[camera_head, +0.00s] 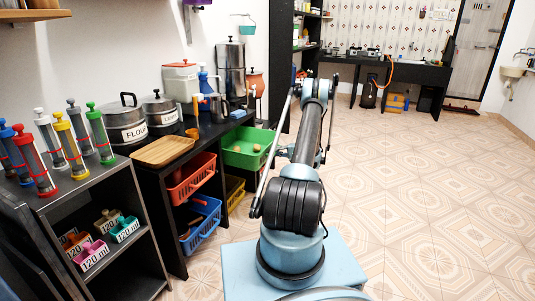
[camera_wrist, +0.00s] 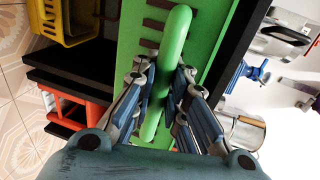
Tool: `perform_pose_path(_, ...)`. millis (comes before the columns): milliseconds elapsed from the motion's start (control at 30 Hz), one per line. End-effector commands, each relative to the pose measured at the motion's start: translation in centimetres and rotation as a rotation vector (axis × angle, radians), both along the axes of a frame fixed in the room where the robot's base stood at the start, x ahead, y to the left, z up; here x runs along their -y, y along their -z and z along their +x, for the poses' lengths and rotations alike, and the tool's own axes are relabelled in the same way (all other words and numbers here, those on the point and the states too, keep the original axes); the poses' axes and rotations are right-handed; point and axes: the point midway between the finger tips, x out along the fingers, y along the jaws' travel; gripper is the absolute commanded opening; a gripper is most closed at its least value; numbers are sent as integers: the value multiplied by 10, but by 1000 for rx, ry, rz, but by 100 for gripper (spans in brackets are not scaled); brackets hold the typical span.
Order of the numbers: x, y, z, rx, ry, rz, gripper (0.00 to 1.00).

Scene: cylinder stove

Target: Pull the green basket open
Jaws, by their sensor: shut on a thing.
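The green basket (camera_head: 246,150) sits in the upper right bay of the black shelf unit in the head view, with small brown items inside. In the wrist view, its green wall (camera_wrist: 125,55) fills the middle, and its rounded green handle (camera_wrist: 178,38) runs lengthwise between the fingers. My gripper (camera_wrist: 166,80) is shut on this handle, with one finger on each side. In the head view my arm stands right of the basket and my gripper cannot be made out.
A red basket (camera_head: 191,178), a blue basket (camera_head: 201,225) and a yellow basket (camera_head: 235,192) sit in nearby bays. Pots, a wooden tray (camera_head: 163,151) and canisters stand on the black top above. The tiled floor (camera_head: 430,190) to the right is clear.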

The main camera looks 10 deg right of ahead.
Motion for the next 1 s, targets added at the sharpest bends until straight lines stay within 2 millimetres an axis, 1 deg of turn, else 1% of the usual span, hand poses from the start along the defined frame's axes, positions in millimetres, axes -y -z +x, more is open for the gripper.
perform_pose_path(33, 2, 1, -4, -2, -2, -1, 0)
perform_pose_path(200, 6, 1, -9, -2, -7, -1, 0)
perform_pose_path(567, 4, 2, -11, -3, -13, -1, 0)
perform_pose_path(600, 4, 2, -11, -3, -13, -1, 13)
perform_pose_path(700, 4, 1, -11, -3, -13, -1, 34)
perform_pose_path(1000, 6, 0, -10, -1, -9, 0, 34)
